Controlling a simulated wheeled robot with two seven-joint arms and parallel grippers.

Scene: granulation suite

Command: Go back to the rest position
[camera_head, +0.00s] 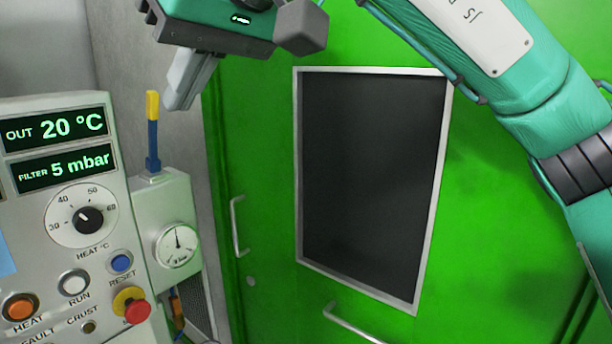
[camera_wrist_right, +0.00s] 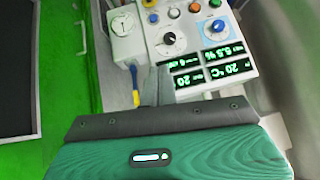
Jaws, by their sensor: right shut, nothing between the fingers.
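My right gripper (camera_head: 182,98) shows at the top of the head view, with its grey fingers together and nothing between them. The fingers point down, in front of the grey wall and the green cabinet edge, up and to the right of the control panel. My right arm comes in from the upper right across the green door. In the right wrist view the shut fingers (camera_wrist_right: 157,85) stick out from the teal gripper body toward the panel's displays. They look apart from the panel. My left gripper is in neither view.
The control panel (camera_head: 112,200) with dial, buttons and displays stands at the left. Beside it is a gauge box (camera_head: 178,207) with a blue lever, yellow-tipped (camera_head: 153,130). A green cabinet (camera_head: 260,200) has a dark window (camera_head: 370,180) and projecting handles (camera_head: 238,226).

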